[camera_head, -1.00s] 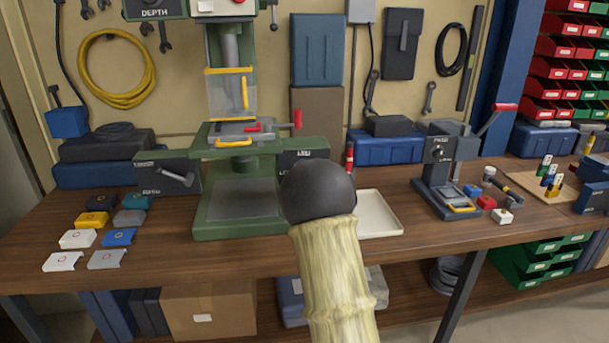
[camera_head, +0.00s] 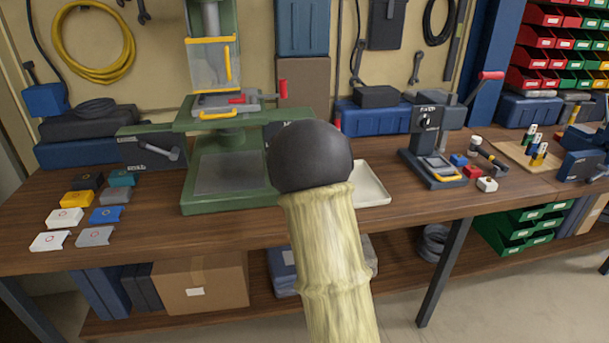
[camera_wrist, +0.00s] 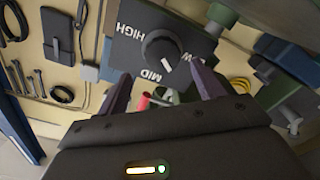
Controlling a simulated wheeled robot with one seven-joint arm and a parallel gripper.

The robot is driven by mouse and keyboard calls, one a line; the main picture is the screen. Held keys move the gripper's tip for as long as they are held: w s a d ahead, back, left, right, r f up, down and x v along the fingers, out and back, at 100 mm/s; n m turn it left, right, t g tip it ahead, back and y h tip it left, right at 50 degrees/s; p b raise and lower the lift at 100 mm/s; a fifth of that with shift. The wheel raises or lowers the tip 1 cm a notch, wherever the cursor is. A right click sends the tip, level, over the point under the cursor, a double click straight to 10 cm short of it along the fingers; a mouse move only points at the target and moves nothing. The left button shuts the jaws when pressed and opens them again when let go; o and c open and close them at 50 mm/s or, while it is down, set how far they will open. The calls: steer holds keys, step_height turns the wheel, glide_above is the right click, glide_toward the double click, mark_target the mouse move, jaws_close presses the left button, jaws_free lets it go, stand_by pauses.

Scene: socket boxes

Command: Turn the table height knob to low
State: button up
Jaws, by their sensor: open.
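The table height knob (camera_wrist: 158,48) is a dark round knob on a dark panel (camera_wrist: 190,22) lettered HIGH, MID and LOW, seen turned in the wrist view. Its white mark lies between the MID and LOW lettering; I cannot tell exactly which it points to. My gripper (camera_wrist: 161,78) is open, with its two fingers apart on either side of the view below the knob. Nothing is between the fingers, and they do not appear to touch the knob. In the head view my arm covers the gripper and nearly all of the panel on the green drill press (camera_head: 200,168).
A lock lever box (camera_head: 140,150) is on the press's left side. Several coloured blocks (camera_head: 105,214) lie left on the bench. A white tray (camera_head: 372,190) is right of the press, then a small dark press (camera_head: 432,165). The bench front is clear.

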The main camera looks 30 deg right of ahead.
steer(key=b+v, duration=0.1)
steer(key=v, duration=1.1)
steer(key=shift+s, duration=0.4)
